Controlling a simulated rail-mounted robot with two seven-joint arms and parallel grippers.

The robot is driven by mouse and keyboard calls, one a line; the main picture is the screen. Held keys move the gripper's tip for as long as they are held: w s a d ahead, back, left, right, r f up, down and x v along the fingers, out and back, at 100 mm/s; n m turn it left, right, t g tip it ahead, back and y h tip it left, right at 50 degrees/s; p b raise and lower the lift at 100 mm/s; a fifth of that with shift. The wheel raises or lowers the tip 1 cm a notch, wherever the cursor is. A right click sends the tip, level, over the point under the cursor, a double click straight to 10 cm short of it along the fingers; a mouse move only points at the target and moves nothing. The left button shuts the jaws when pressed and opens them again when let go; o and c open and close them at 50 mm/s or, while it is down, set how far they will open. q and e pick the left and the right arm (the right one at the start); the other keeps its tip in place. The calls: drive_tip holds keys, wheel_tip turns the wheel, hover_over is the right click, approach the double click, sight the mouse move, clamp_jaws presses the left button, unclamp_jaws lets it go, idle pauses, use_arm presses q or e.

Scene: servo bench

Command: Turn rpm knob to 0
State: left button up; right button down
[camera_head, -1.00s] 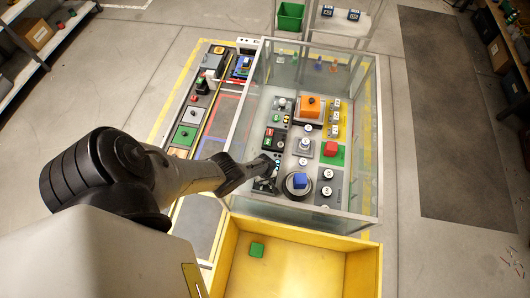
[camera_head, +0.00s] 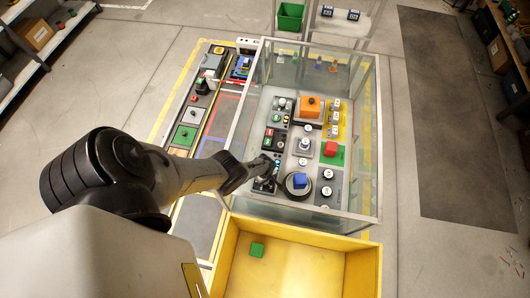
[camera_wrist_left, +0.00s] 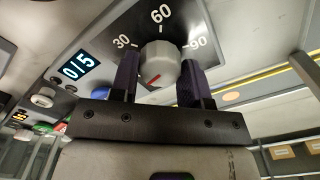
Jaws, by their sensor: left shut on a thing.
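The rpm knob (camera_wrist_left: 158,66) is a light grey ribbed dial with a red pointer line, under the printed marks 30, 60 and 90. Its red line slants to the lower left in the left wrist view. A display (camera_wrist_left: 78,67) left of it appears to read 015. My left gripper (camera_wrist_left: 158,80) has its two dark fingers on either side of the knob, shut on it. In the head view the left gripper (camera_head: 268,180) is at the front left inside the glass-walled case, and the knob is too hidden to make out. My right gripper is in neither view.
Glass walls (camera_head: 300,213) surround the panel.

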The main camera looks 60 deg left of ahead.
use_arm(q)
drive_tip(key=o, duration=0.9)
drive_tip(key=shift+r, duration=0.1)
wheel_tip(320, 180, up, 14)
drive_tip(key=p, duration=1.3)
drive_tip(key=shift+f, duration=0.2)
